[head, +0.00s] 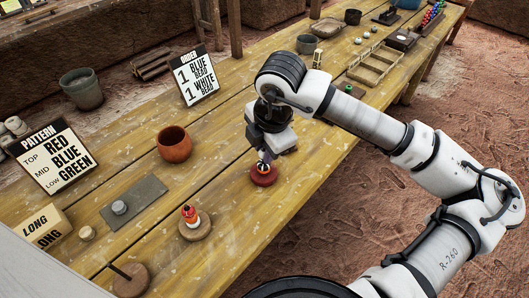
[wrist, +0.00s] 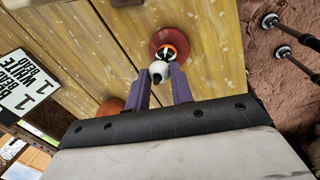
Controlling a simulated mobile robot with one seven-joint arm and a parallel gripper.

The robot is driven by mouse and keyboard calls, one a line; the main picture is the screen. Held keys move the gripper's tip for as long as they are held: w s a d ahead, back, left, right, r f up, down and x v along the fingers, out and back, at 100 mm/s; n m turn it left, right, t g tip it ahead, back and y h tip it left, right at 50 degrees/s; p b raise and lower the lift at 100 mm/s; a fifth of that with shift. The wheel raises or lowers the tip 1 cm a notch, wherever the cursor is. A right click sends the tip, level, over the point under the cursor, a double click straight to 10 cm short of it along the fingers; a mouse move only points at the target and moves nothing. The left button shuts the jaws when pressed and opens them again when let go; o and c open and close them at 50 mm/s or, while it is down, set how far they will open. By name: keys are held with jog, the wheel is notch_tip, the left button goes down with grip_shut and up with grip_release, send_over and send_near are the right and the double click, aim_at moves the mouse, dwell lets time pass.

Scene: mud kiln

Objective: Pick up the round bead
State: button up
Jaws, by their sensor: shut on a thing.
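The round bead (wrist: 159,72) is white with a dark hole and sits between my two purple fingertips in the wrist view. My gripper (wrist: 162,78) is shut on it, and it also shows in the head view (head: 265,157) pointing down at the table. The bead is too small to make out clearly in the head view. Just beyond the bead in the wrist view is a dark red round dish (wrist: 157,42) with an orange ring (wrist: 176,37) and black-and-white pieces on it. In the head view this dish (head: 263,180) lies under my fingertips. I cannot tell whether the bead touches anything on the dish.
A wooden disc (head: 195,234) with an orange, red and white piece (head: 190,214) stands nearer. A clay cup (head: 174,143), a grey slab (head: 134,204), an order sign (head: 196,75) and a pattern sign (head: 51,155) are to the left. A wooden tray (head: 375,64) is farther right. Bare planks surround the dish.

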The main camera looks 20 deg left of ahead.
jog(key=w+a+v, duration=0.1)
jog(key=v, duration=0.8)
jog(key=w+a+b+v, duration=0.1)
jog(key=a+v, duration=0.1)
jog(key=v, duration=0.6)
jog(key=shift+b+v, duration=0.3)
jog(key=shift+v, duration=0.45)
jog(key=shift+w+a+r, duration=0.1)
jog(key=shift+r, duration=0.05)
jog(key=shift+r, duration=0.4)
